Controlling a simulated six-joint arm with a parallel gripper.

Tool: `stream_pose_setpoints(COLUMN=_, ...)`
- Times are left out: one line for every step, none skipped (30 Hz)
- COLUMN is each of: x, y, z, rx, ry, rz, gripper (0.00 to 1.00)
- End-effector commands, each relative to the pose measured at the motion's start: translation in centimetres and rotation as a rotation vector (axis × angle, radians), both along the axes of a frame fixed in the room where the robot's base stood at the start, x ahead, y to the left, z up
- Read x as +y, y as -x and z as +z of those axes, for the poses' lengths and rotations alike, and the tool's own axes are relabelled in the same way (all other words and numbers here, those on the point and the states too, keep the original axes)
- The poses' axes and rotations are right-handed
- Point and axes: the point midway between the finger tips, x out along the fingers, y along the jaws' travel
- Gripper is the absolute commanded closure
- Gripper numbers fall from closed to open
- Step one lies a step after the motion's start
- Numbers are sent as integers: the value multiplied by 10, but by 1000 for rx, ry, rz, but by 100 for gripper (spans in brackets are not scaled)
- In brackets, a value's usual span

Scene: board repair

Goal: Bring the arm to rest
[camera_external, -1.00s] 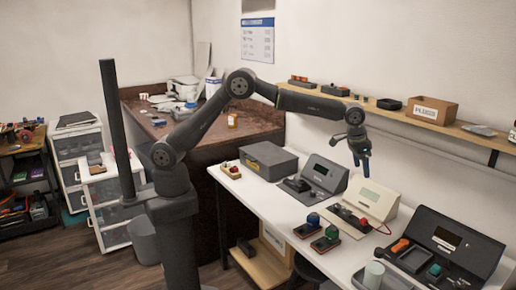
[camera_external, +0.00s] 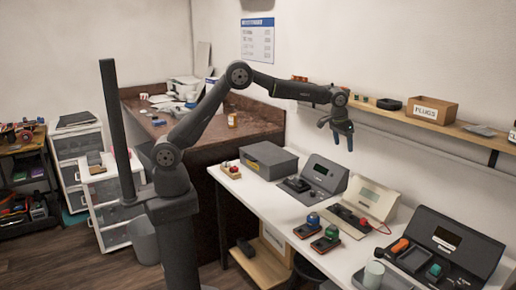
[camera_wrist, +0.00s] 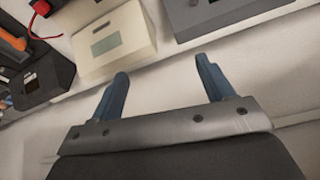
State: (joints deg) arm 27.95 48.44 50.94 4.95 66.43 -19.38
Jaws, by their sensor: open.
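My gripper (camera_external: 343,140) hangs in the air above the white bench, its blue fingers pointing down. In the wrist view my gripper (camera_wrist: 160,90) shows two blue fingers spread apart with nothing between them. It is open and empty. My arm reaches from its base across to the right, with the forearm nearly level at shelf height.
Below stand a dark console (camera_external: 324,175), a cream console (camera_external: 368,198) and a larger dark console (camera_external: 445,240). Red and blue-topped parts (camera_external: 313,220) lie near the bench front. A wall shelf (camera_external: 390,114) holds a PLUGS box (camera_external: 432,110). Air around the gripper is free.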

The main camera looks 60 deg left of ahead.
Motion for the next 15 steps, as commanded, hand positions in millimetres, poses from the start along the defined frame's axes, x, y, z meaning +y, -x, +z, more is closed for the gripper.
stream_pose_setpoints(x=10, y=-3, z=1, rx=0, ry=0, rz=16, gripper=27)
stream_pose_setpoints(x=15, y=-5, z=1, rx=0, ry=-1, rz=25, gripper=27)
stream_pose_setpoints(x=21, y=-7, z=2, rx=0, ry=0, rz=36, gripper=27)
stream_pose_setpoints(x=25, y=-9, z=2, rx=0, ry=0, rz=44, gripper=27)
stream_pose_setpoints(x=29, y=-10, z=3, rx=0, ry=0, rz=52, gripper=27)
stream_pose_setpoints(x=34, y=-11, z=3, rx=0, ry=0, rz=59, gripper=27)
stream_pose_setpoints(x=37, y=-12, z=3, rx=0, ry=0, rz=65, gripper=27)
stream_pose_setpoints(x=40, y=-13, z=3, rx=0, ry=0, rz=70, gripper=27)
stream_pose_setpoints(x=43, y=-14, z=4, rx=0, ry=0, rz=75, gripper=27)
stream_pose_setpoints(x=45, y=-15, z=4, rx=0, ry=0, rz=79, gripper=27)
stream_pose_setpoints(x=46, y=-15, z=4, rx=0, ry=0, rz=82, gripper=27)
stream_pose_setpoints(x=48, y=-16, z=4, rx=0, ry=0, rz=84, gripper=27)
stream_pose_setpoints(x=48, y=-16, z=4, rx=0, ry=0, rz=86, gripper=27)
stream_pose_setpoints(x=49, y=-16, z=4, rx=0, ry=0, rz=87, gripper=27)
stream_pose_setpoints(x=49, y=-16, z=4, rx=0, ry=0, rz=87, gripper=27)
